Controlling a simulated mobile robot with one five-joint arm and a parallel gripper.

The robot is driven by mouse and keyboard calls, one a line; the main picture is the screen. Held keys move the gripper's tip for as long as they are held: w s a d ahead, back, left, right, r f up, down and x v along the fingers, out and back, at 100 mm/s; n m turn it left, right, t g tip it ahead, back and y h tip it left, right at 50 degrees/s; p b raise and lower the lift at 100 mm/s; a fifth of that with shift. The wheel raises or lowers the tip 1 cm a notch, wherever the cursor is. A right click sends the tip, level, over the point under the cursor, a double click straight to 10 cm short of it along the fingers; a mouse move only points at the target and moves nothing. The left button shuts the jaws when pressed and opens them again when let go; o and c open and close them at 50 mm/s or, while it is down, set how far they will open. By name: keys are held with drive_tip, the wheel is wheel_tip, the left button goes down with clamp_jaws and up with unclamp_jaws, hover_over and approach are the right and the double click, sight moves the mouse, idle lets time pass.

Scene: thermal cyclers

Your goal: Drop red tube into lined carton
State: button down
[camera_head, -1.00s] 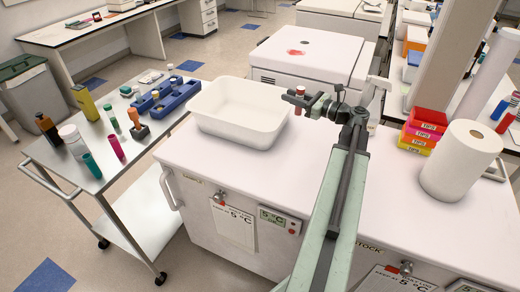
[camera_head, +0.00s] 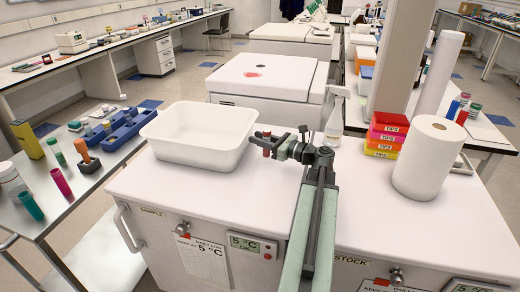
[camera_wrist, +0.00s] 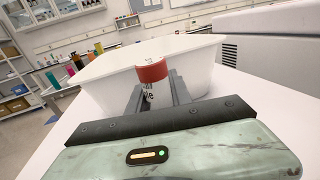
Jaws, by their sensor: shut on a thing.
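A tube with a red cap (camera_wrist: 151,72) and a white label stands upright between my gripper's fingers (camera_wrist: 157,88) in the wrist view. In the head view, my gripper (camera_head: 265,141) holds the red tube (camera_head: 266,151) just right of the white tub's near right side, outside its opening as far as I can tell. The gripper is shut on the tube. The tube's lower end is hidden behind the gripper in the wrist view. I cannot make out a lined carton in either view.
The white tub (camera_head: 200,157) stands empty on the white cabinet top (camera_head: 240,190). Stacked tip boxes (camera_head: 386,136), a paper roll (camera_head: 425,160) and a spray bottle (camera_head: 334,125) stand to the right. A steel trolley (camera_head: 85,195) with tubes and a blue rack (camera_head: 124,128) is at left.

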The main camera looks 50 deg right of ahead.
drive_tip(key=shift+f+b, duration=0.9)
drive_tip(key=shift+f, duration=0.6)
drive_tip(key=c, duration=1.2)
unclamp_jaws()
drive_tip(key=shift+r, duration=0.1)
drive_tip(key=shift+o, duration=0.2)
drive_tip(key=shift+r, duration=0.1)
drive_tip(key=shift+s+r+p, duration=0.15)
drive_tip(key=shift+s+p, duration=0.05)
drive_tip(key=shift+p, duration=0.15)
drive_tip(key=v, duration=1.1)
drive_tip(key=shift+s+d, duration=0.1)
drive_tip(key=shift+s, duration=0.15)
